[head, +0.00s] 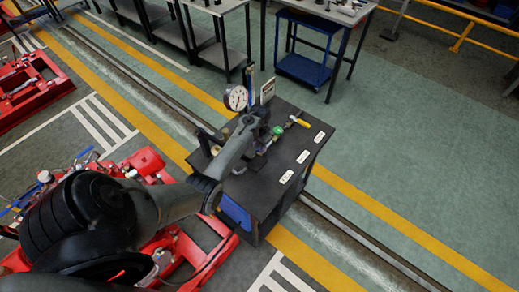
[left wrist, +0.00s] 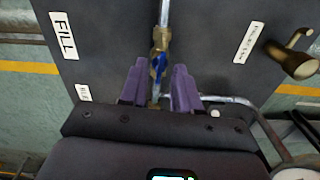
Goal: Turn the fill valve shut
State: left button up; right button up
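In the left wrist view, a brass valve with a blue handle (left wrist: 158,64) sits on a silver pipe. A white label reading FILL (left wrist: 63,35) is on the dark panel to its left. My left gripper (left wrist: 158,77) has its two purple fingers apart, one on each side of the valve's near end. I see gaps beside the valve and no clear contact. The handle looks roughly in line with the pipe, but its exact angle is hard to tell. In the head view, my left arm reaches over the dark bench (head: 285,170) and hides the valve. My right gripper is not in view.
A pressure gauge (head: 236,97) stands at the bench's back left. A yellow lever (head: 300,122) and a green knob (head: 277,130) lie right of my gripper. In the left wrist view, a brass fitting (left wrist: 291,62) is at the right. Red machinery (head: 145,162) stands left of the bench.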

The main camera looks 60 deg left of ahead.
pick_arm(q)
jog(key=shift+f, duration=0.15)
grip_shut()
dwell(0.4)
